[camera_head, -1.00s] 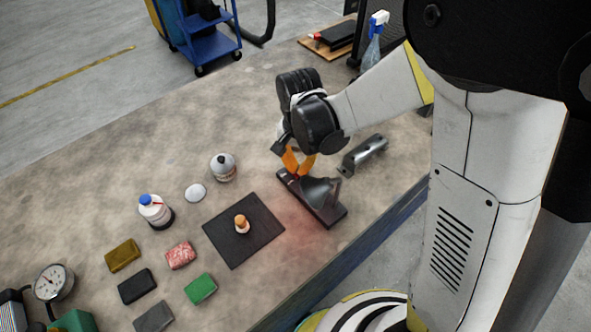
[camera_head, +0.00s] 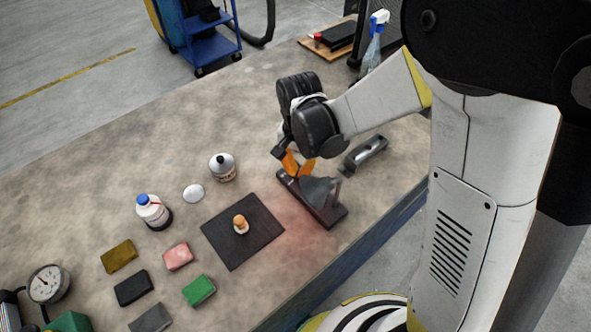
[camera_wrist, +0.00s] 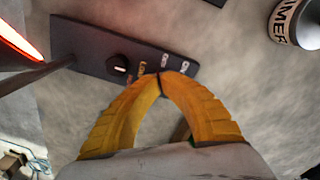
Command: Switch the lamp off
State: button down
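The lamp has a long dark base (camera_head: 334,213) with a grey shade above it, and it lies near the front edge of the bench. A red glowing element (camera_wrist: 18,36) shows at the top left of the wrist view, and a reddish glow falls on the bench beside the base. The base carries a black round knob (camera_wrist: 119,67) with a white mark, and small printed labels beside it. My gripper (camera_head: 299,176) is over the knob end of the base. Its orange fingertips (camera_wrist: 164,76) meet with nothing visible between them, right of the knob. Contact with the base cannot be told.
A grey metal bracket (camera_head: 366,152) lies close to the right of my gripper. A dark mat (camera_head: 262,222) with a small orange-topped item is left of the lamp. A grey-topped tin (camera_head: 222,168), a white bottle (camera_head: 151,211) and several coloured blocks stand farther left.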

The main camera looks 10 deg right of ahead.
jog(key=shift+f, duration=0.15)
jog(key=shift+r+p, duration=2.35)
jog(key=shift+r, duration=1.15)
